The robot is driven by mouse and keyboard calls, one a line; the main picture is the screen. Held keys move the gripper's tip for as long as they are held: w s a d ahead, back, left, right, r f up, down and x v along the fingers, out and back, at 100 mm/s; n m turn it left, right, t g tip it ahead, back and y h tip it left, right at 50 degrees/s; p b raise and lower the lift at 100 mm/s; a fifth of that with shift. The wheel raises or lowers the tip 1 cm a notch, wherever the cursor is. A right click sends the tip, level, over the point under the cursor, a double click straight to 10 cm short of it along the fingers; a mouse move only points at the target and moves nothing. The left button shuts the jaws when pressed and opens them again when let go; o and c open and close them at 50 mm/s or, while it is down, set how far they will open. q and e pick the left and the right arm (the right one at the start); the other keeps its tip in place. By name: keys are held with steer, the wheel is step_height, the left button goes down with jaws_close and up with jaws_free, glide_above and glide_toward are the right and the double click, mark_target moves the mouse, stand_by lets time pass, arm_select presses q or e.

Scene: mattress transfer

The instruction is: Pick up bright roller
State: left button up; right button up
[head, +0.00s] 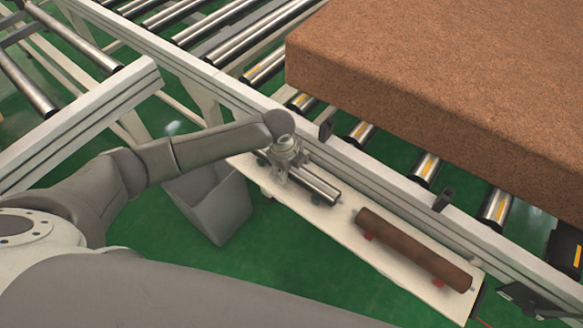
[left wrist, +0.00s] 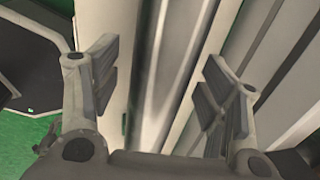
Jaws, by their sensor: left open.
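The bright roller (head: 318,188) is a shiny metal cylinder lying on a narrow white shelf (head: 345,232) beside the conveyor frame. My left gripper (head: 286,165) is over the upper-left part of this roller in the head view and hides some of it. In the left wrist view the two fingers of my left gripper (left wrist: 158,88) stand wide apart. Long pale surfaces run between and behind them, and I cannot tell there which is roller and which is shelf or frame. Contact with the roller cannot be told. My right gripper is not in view.
A brown roller (head: 415,250) lies on the same shelf, to the lower right. A grey bin (head: 212,200) stands on the green floor below the shelf. A big brown mattress block (head: 440,75) rests on the conveyor rollers behind the white frame rail (head: 400,183).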

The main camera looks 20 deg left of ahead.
arm_select(q)
steer(key=shift+c, duration=0.3)
steer(key=c, duration=1.4)
steer(key=shift+w, duration=0.1)
jaws_close()
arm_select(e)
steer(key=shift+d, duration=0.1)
arm_select(q)
steer(key=shift+r, duration=0.15)
